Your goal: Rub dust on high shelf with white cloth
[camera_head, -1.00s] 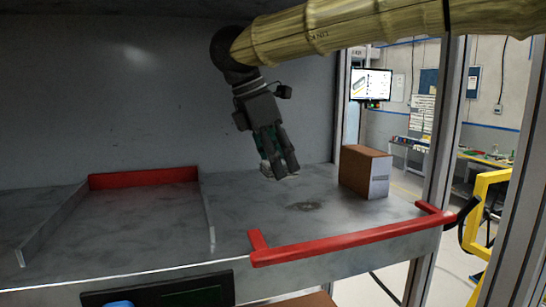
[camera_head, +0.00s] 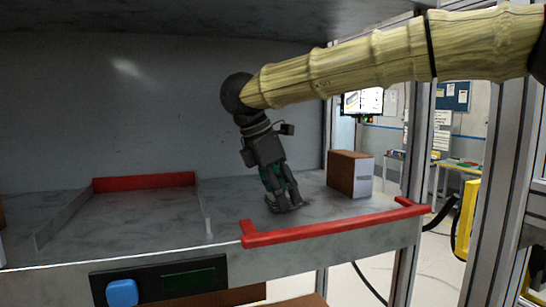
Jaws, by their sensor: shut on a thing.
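My gripper (camera_head: 284,207) points down at the high shelf (camera_head: 340,206), with its fingertips at or just above the grey surface. It is shut on the white cloth (camera_head: 271,203), of which only a small pale edge shows beside the fingers. The dark dust patch is mostly hidden behind the fingertips, and only a faint smudge (camera_head: 303,203) shows to their right. I cannot tell whether the cloth touches the dust.
A brown box (camera_head: 349,173) stands on the shelf right of my gripper. A red rail (camera_head: 330,227) runs along the front edge. A metal divider (camera_head: 62,218) and a red strip (camera_head: 145,182) bound a bay at the left. A blue button (camera_head: 122,292) is below.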

